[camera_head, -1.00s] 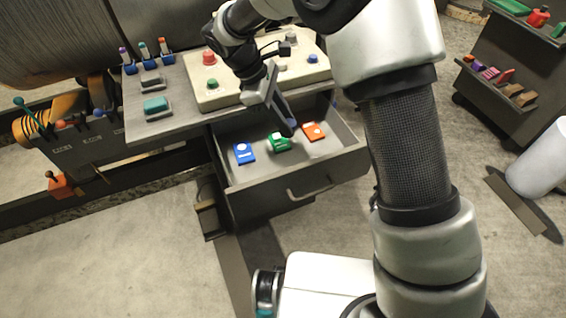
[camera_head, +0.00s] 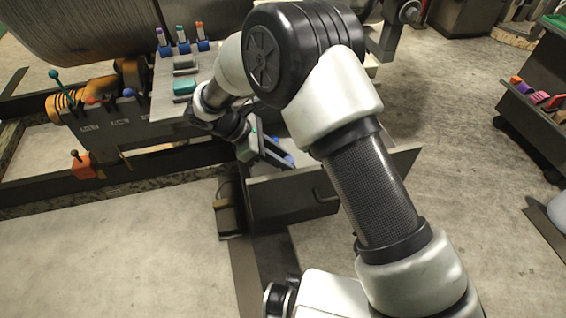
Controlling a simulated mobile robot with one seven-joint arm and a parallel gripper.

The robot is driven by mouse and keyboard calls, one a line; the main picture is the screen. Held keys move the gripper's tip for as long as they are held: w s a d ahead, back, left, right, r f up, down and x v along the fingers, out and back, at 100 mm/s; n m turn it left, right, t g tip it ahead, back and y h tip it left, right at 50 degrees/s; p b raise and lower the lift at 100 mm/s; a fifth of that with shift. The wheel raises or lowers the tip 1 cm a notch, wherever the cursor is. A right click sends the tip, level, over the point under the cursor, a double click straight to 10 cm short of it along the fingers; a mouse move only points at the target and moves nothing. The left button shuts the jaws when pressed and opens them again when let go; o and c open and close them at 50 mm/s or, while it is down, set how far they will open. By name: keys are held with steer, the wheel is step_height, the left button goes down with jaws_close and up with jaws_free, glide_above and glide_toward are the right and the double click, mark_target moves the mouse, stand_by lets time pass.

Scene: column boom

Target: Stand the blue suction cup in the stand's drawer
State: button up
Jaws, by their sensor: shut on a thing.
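The stand's drawer (camera_head: 292,198) is pulled open below the worktop, its front panel facing me. My gripper (camera_head: 286,158) is low over the drawer's left part, its fingers slanting down and to the right. It is shut on a small blue thing, apparently the blue suction cup (camera_head: 289,160), of which only a bit shows at the fingertips. I cannot tell whether the cup touches the drawer floor.
The worktop (camera_head: 166,104) holds a teal block (camera_head: 185,87) and several coloured-top pieces in blue holders at its back. An orange box (camera_head: 82,167) is at the left. A dark shelf unit (camera_head: 533,115) stands at the right. The floor in front is mostly open.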

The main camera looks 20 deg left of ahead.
steer(key=shift+f, duration=0.6)
steer(key=o, duration=1)
